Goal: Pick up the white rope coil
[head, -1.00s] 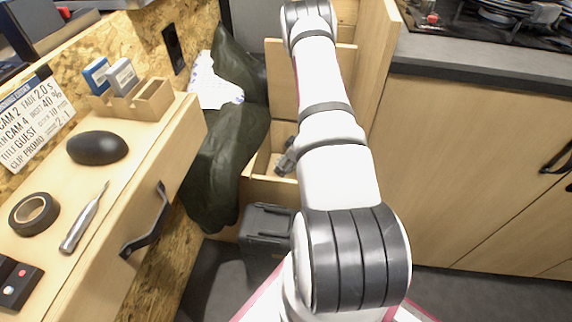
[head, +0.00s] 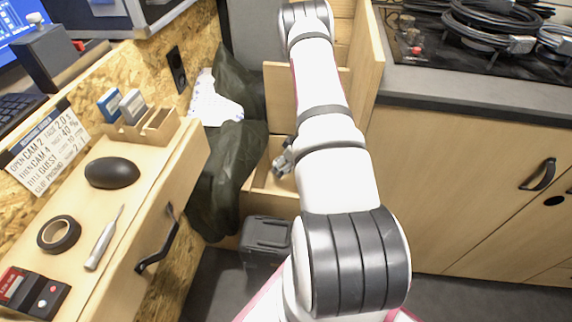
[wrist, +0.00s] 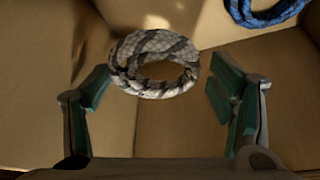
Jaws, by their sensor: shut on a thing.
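The white rope coil (wrist: 150,82), a grey-white twisted ring, sits between the green-padded fingers of my gripper (wrist: 158,89) in the wrist view. My gripper is shut on it, though narrow dark gaps seem to show beside the pads. In the head view my gripper (head: 284,160) is partly visible inside an open wooden bin (head: 262,182). My arm hides much of the bin there, and I cannot make out the coil in that view.
A blue rope coil (wrist: 268,10) lies at the top right of the wrist view. A dark green cloth (head: 222,165) hangs left of the bin. A black case (head: 265,236) stands in front of it. A desk with a mouse (head: 112,173) is left; wooden cabinets (head: 450,180) are right.

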